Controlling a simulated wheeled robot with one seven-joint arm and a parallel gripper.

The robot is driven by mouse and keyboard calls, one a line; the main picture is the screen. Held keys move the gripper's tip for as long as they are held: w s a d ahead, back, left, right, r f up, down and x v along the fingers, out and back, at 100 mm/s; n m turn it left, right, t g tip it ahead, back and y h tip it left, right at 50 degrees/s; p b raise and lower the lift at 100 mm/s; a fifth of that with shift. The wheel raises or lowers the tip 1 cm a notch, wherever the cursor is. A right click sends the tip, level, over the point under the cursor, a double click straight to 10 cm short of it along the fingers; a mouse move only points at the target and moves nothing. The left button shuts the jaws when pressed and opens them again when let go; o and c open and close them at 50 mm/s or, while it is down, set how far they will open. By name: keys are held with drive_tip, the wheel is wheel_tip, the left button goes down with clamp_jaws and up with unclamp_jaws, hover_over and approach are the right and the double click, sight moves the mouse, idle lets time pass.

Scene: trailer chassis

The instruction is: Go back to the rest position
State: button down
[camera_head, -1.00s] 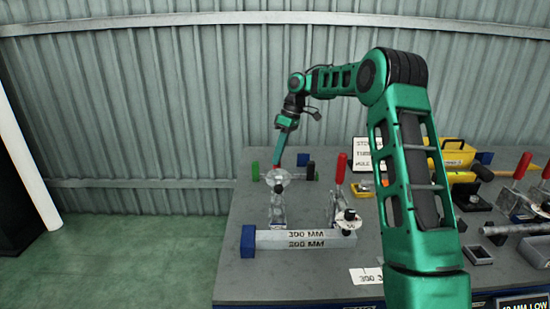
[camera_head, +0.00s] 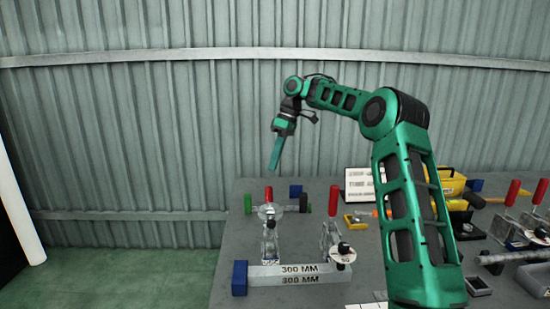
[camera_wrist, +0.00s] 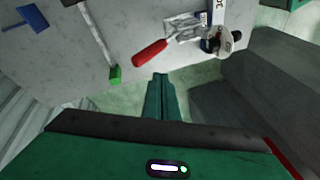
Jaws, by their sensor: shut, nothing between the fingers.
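My gripper (camera_head: 273,168) is raised above the back left part of the grey workbench (camera_head: 230,215) in the head view, with its green fingers pointing down. The fingers are together and hold nothing. They also show in the wrist view (camera_wrist: 160,78), closed side by side at the middle. A clamp with a red handle (camera_head: 269,193) and a round clear disc stands below the gripper, apart from it. In the wrist view the red handle (camera_wrist: 150,53) lies just beyond the fingertips.
A 300 MM bar (camera_head: 300,275) with a blue end lies at the bench's front left. A second red-handled clamp (camera_head: 334,197) stands to its right. A yellow box (camera_head: 452,182) and more clamps crowd the right side. Open floor (camera_head: 130,275) lies left.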

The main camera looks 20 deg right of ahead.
drive_tip(key=shift+v, duration=1.25)
drive_tip(key=s+d+f+m+h, duration=0.1)
drive_tip(key=s+f+m, duration=0.3)
drive_tip(key=s, duration=1.3)
drive_tip(key=s+d+f+m+h, duration=0.1)
drive_tip(key=s+f+m, duration=0.3)
drive_tip(key=s, duration=1.3)
drive_tip(key=s+d+f+m+h, duration=0.1)
drive_tip(key=s+d+f+m, duration=0.2)
drive_tip(key=s, duration=1.4)
wheel_tip(320, 180, down, 2)
drive_tip(key=m, duration=0.5)
drive_tip(key=shift+d+t+h, duration=0.25)
drive_tip(key=shift+t+h, duration=0.05)
drive_tip(key=shift+h, duration=0.1)
drive_tip(key=shift+w+f, duration=0.3)
drive_tip(key=shift+w, duration=0.3)
